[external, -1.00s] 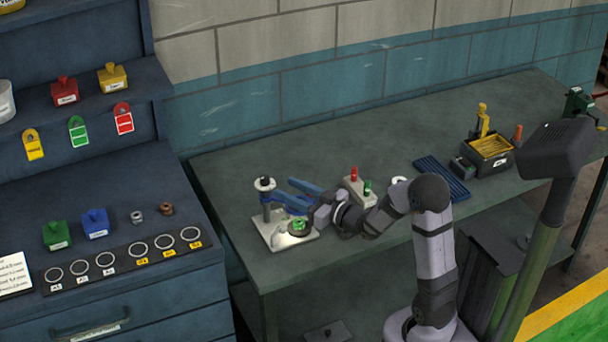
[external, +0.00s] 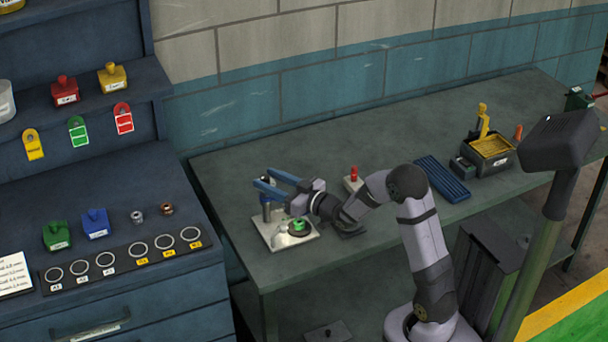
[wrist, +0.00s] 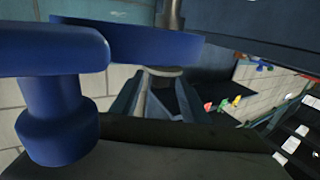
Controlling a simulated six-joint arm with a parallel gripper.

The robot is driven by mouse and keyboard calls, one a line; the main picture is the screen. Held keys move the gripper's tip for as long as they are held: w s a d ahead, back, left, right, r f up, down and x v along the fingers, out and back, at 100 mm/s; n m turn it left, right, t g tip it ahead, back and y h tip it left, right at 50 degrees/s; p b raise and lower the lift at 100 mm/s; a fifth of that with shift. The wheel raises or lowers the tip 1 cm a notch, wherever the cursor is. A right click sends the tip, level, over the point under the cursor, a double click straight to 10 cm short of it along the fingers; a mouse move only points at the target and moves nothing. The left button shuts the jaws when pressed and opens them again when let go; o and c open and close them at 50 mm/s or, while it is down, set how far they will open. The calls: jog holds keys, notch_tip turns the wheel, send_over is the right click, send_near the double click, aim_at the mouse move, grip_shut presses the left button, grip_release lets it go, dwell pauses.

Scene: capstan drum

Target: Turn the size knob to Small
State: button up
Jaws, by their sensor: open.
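A small fixture stands on a pale plate (external: 268,236) at the bench's left end. A green-topped round piece (external: 299,225) sits on the plate's right side, and a dark upright post (external: 268,213) stands behind it. No size marking is readable, so I cannot tell which part is the size knob. My gripper (external: 261,179) is open, its blue fingers reaching left at the height of the post's top and hiding its cap. In the wrist view a pale disc (wrist: 165,72) shows in the middle, and large blue parts (wrist: 62,110) fill the left. I see no clear grip on anything.
A box with a red button (external: 354,173) stands behind my arm. Farther right are a blue ribbed tray (external: 442,179) and a yellow-topped bin (external: 490,147). The blue cabinet (external: 120,285) is left of the bench. Bench between fixture and wall is clear.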

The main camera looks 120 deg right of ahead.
jog(key=shift+c, duration=0.6)
grip_shut()
jog(key=shift+w+m+g+h+b, duration=0.15)
jog(key=shift+m+g+h+b, duration=0.25)
jog(key=shift+g+b, duration=0.45)
jog(key=shift+m, duration=0.3)
jog(key=shift+o, duration=0.6)
grip_release()
jog(key=shift+a, duration=0.1)
jog(key=shift+a+b, duration=0.1)
jog(key=shift+b, duration=0.2)
